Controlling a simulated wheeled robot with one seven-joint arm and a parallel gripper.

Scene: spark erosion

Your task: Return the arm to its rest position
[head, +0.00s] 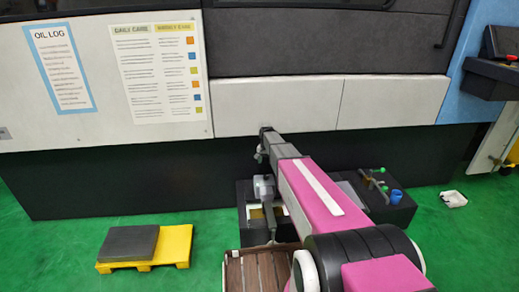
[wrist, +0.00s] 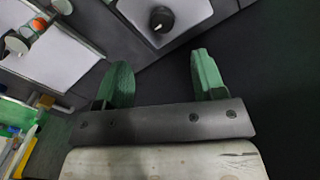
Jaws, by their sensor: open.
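My pink arm (head: 312,190) reaches forward from the lower right of the head view toward the machine's lower front. My gripper (wrist: 163,76) shows in the wrist view with its two green fingers wide apart and nothing between them. A dark round knob (wrist: 161,19) on a pale plate lies beyond the fingertips, apart from them. In the head view the arm's far end (head: 266,140) is small against the panels, and its fingers are too small to make out.
The machine's white panels (head: 277,106) stand ahead, with an oil log sheet (head: 62,68) and a care chart (head: 160,70). A dark unit with levers (head: 377,185) stands beside the arm. A yellow pallet (head: 178,245) bears a grey block (head: 129,243). Green floor is clear at the left.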

